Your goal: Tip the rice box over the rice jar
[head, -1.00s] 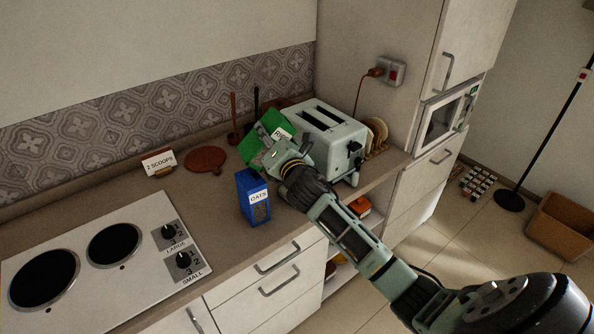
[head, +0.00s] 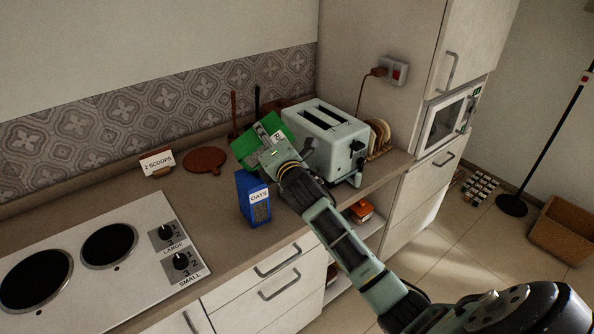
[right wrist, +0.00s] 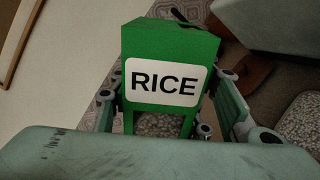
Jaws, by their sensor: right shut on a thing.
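The green rice box (head: 246,150) is held tilted above the counter, beside the toaster. In the right wrist view the rice box (right wrist: 165,50) shows its RICE label and a clear window with pale grains. My right gripper (head: 272,152) is shut on the rice box, with a finger on each side of it. No rice jar can be made out in these views; the box and my arm cover the counter behind them. My left gripper is not in view.
A blue oats box (head: 253,200) stands upright near the counter's front edge, close to my right arm. A toaster (head: 328,140) stands to the right. A cooktop (head: 130,245) is at the left. A 2 SCOOPS card (head: 157,163) and a brown round board (head: 205,160) are behind.

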